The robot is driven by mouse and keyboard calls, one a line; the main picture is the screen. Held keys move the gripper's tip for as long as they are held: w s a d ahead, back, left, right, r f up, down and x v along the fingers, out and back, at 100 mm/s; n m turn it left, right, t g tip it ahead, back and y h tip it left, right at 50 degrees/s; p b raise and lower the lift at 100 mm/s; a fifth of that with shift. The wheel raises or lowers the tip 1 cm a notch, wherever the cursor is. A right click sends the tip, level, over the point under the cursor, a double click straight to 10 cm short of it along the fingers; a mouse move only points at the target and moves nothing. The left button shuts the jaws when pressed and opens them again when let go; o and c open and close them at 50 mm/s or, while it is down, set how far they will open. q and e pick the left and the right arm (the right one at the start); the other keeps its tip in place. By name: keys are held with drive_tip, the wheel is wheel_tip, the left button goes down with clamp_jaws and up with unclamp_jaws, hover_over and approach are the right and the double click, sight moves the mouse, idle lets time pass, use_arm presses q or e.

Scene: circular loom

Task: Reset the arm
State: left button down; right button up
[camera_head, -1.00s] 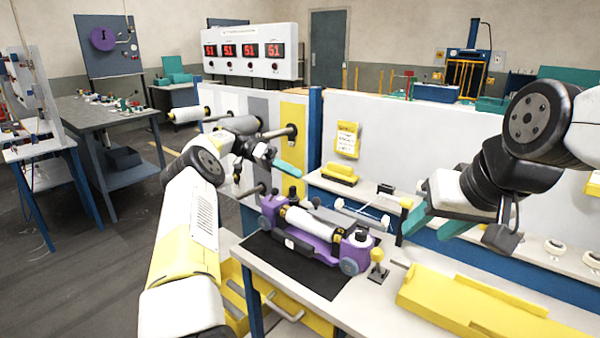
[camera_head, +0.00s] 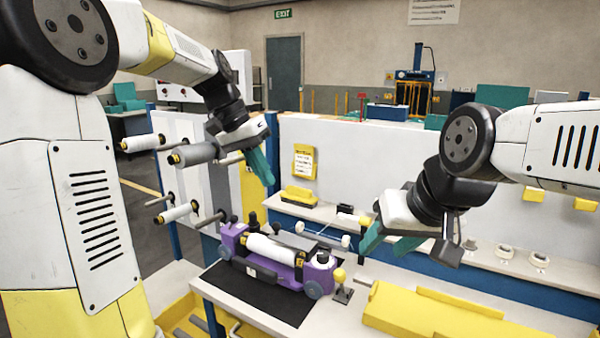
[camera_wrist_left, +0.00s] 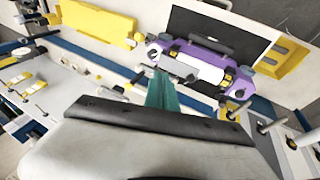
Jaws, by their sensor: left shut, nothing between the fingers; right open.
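My left gripper (camera_head: 261,165) hangs in the air in front of the panel with the spools, up and left of the purple loom device. Its teal fingers are shut and empty; they also show in the left wrist view (camera_wrist_left: 161,92). My right gripper (camera_head: 388,240) is in the air above the bench's right part, with its teal fingers open and empty. The purple device (camera_head: 292,262) holds a white roll (camera_head: 270,248) and stands on a black mat (camera_head: 235,288). Both grippers are apart from it.
A yellow tray-like block (camera_head: 430,312) lies at the bench's front right. Spools on pegs (camera_head: 192,153) stick out from the panel at left. A back shelf (camera_head: 480,262) carries small parts. A yellow notice (camera_head: 304,162) hangs on the white partition.

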use_arm(q)
drive_tip(key=s+a+f+n+t+y, duration=0.1)
drive_tip(key=s+a+f+n+t, duration=0.1)
drive_tip(key=s, duration=0.8)
drive_tip(key=s+a+f+n+t+y, duration=0.1)
drive_tip(key=s+a+f+n+t, duration=0.1)
drive_tip(key=s, duration=0.8)
drive_tip(key=shift+s+a+f+n+t+y, duration=0.35)
drive_tip(key=shift+a+t, duration=0.35)
drive_tip(key=shift+a, duration=0.35)
